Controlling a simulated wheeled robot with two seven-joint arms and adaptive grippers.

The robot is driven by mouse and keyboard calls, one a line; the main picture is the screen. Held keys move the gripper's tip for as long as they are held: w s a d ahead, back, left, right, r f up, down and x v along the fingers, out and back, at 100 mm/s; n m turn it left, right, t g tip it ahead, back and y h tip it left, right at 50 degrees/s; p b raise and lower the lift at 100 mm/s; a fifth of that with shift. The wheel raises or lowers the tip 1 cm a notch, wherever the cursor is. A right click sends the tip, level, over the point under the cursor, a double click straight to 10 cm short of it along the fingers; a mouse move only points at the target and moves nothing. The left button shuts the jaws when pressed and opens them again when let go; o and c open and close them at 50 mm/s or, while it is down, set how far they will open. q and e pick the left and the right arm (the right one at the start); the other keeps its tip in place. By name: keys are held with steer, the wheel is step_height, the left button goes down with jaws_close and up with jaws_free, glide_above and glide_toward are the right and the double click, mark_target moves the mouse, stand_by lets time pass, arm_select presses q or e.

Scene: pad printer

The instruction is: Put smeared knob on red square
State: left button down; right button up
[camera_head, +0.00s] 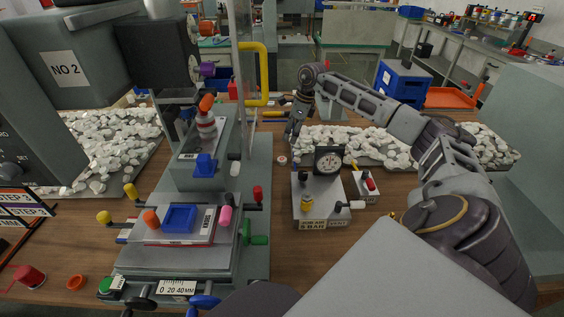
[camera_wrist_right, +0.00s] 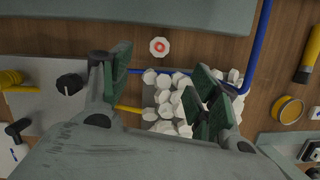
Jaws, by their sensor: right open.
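A pale knob with a red smear on its middle (camera_wrist_right: 159,46) lies on the wooden table in the right wrist view, apart from the white pile. It looks like the small pale knob (camera_head: 282,160) between the pad printer and the gauge block in the head view. My right gripper (camera_head: 293,134) points down behind this knob, open. In the right wrist view its two green-padded fingers (camera_wrist_right: 158,88) are spread, with white knobs visible below and between them; the smeared knob is above the gap, not held. I cannot make out a clear red square. My left gripper is not in view.
The pad printer (camera_head: 255,180) stands left of the knob, with a yellow handle (camera_head: 262,75). A gauge block (camera_head: 318,210) and small switch box (camera_head: 366,190) stand to the right. White knobs (camera_head: 350,146) are heaped behind them. A narrow strip of table is clear around the smeared knob.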

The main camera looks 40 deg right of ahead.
glide_above(282, 159)
steer(key=s+d, duration=0.1)
step_height(282, 159, down, 7)
steer(key=shift+s+f, duration=0.1)
steer(key=shift+f, duration=0.45)
steer(key=shift+a+f, duration=0.1)
steer(key=shift+f, duration=0.35)
steer(key=x, duration=0.3)
steer(key=shift+b, duration=0.35)
steer(key=shift+f, duration=0.65)
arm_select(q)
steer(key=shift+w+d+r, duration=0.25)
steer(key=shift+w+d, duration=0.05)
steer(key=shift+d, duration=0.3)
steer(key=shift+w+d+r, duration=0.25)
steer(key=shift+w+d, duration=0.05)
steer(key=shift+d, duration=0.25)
